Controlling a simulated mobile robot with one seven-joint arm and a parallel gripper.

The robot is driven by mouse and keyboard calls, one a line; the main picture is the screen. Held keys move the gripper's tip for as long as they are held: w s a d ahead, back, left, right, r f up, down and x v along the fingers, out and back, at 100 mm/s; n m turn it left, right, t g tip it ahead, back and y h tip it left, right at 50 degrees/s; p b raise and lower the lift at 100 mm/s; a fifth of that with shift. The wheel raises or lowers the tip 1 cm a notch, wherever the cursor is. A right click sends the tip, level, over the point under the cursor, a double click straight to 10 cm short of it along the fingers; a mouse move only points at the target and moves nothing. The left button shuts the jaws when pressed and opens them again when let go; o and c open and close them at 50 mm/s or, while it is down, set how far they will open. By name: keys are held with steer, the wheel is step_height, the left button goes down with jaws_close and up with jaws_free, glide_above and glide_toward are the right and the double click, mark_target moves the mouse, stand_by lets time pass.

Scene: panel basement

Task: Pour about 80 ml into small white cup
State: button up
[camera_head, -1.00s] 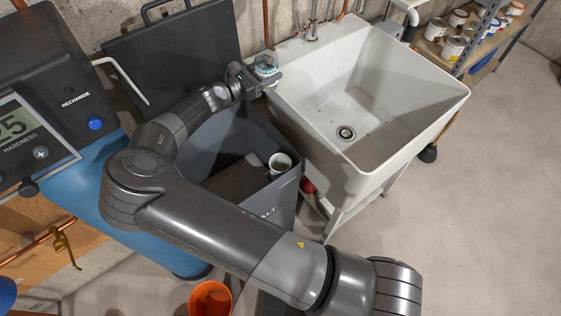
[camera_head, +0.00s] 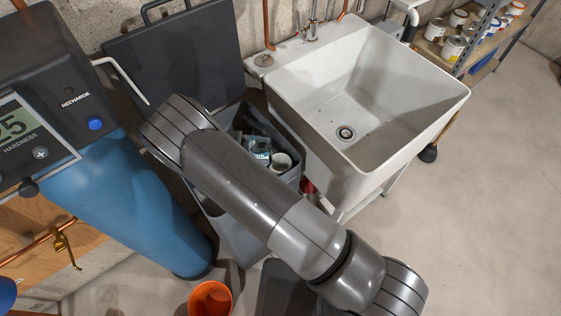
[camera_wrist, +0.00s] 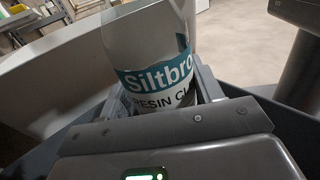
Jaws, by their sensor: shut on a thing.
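My gripper (camera_wrist: 160,98) is shut on a clear bottle (camera_wrist: 150,45) with a teal and white label reading "Siltbro..." and "RESIN CL...". In the head view the bottle (camera_head: 261,148) is small and partly hidden by my arm, inside the outline of the grey bin. I cannot tell whether bottle and cup touch, or whether any liquid flows. The cup does not show in the wrist view.
The grey open bin (camera_head: 240,235) stands left of the white utility sink (camera_head: 395,130). A dark lid (camera_head: 175,55) leans on the wall behind. A blue tank (camera_head: 140,215) stands at left, an orange bucket (camera_head: 211,299) at the front. Floor is clear at right.

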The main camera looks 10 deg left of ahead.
steer(key=s+a+r+t, duration=0.1)
steer(key=s, duration=0.5)
steer(key=shift+s+n, duration=0.15)
steer(key=shift+n, duration=0.25)
steer(key=shift+a+r+n+y+p, duration=0.15)
steer(key=shift+r+n+y+p, duration=0.05)
steer(key=shift+n+y+p, duration=0.1)
steer(key=shift+s+a+f+n+g+y+p, duration=0.3)
steer(key=shift+n+g+y+p, duration=0.6)
steer(key=shift+y, duration=0.85)
steer(key=shift+s+a+f+n+g+y+p, duration=0.1)
steer(key=shift+f+n+g+y+p, duration=0.35)
steer(key=shift+n+g+y, duration=1.05)
steer(key=shift+s+a+f+n+g+y+p, duration=0.25)
steer(key=shift+n+g+y+p, duration=0.55)
steer(key=shift+y, duration=1.15)
steer(key=shift+d+f+n+g+y+p, duration=0.1)
steer(key=shift+f+n+g+y+p, duration=0.35)
steer(key=shift+f+g+p, duration=0.2)
steer(key=shift+s+a+y+p, duration=0.25)
steer(key=shift+s+a+p, duration=0.2)
steer(key=shift+s+p, duration=0.1)
